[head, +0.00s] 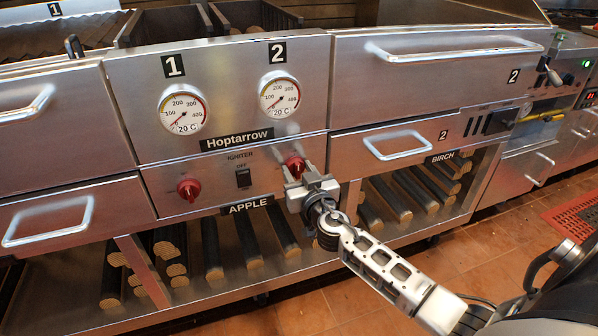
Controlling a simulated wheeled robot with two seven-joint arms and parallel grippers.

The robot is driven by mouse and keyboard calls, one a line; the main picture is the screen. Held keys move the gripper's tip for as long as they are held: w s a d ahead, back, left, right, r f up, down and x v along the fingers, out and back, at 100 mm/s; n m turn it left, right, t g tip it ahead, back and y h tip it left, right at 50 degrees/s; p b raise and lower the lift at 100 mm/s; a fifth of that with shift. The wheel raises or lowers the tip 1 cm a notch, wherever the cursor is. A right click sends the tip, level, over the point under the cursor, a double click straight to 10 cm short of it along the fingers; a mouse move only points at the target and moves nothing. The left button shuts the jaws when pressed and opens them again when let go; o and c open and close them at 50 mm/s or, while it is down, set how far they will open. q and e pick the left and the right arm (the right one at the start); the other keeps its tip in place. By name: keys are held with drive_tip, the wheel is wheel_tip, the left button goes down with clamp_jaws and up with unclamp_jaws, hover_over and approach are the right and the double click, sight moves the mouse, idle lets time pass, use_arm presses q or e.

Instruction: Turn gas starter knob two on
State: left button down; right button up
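Two red knobs sit on the steel panel below the gauges. The right-hand knob (295,162), under gauge 2 (280,96), is partly hidden by my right gripper (298,174). The left-hand knob (189,190), under gauge 1 (184,110), is uncovered. My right gripper reaches in from the lower right, with its fingertips at the lower part of the right-hand knob. Whether the fingers press on the knob or stand apart around it is unclear. My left gripper is out of view.
A black igniter switch (243,178) marked OFF sits between the knobs. Drawer handles (396,144) stick out at both sides. Logs (212,250) lie on the open shelf below. The tiled floor (480,250) in front is clear; a red mat (580,212) lies at right.

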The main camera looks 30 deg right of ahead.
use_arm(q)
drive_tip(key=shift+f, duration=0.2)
use_arm(e)
drive_tip(key=shift+n, duration=0.4)
drive_tip(key=shift+f+n+b, duration=0.1)
drive_tip(key=shift+n+b, duration=0.35)
drive_tip(key=shift+n, duration=0.45)
drive_tip(key=n, duration=0.2)
drive_tip(key=shift+a+n, duration=0.1)
drive_tip(key=shift+n, duration=0.3)
drive_tip(key=n, duration=0.2)
drive_tip(key=shift+n+b, duration=0.3)
drive_tip(key=shift+b, duration=0.05)
drive_tip(key=n, duration=0.5)
drive_tip(key=shift+a+f, duration=0.1)
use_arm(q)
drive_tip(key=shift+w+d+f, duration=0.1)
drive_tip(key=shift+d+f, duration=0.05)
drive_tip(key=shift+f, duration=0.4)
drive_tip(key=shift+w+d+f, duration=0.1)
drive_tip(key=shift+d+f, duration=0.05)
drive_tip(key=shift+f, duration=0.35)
use_arm(e)
drive_tip(key=shift+f+n, duration=0.1)
drive_tip(key=shift+n, duration=2.4)
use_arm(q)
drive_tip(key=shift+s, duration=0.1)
use_arm(e)
drive_tip(key=o, duration=0.9)
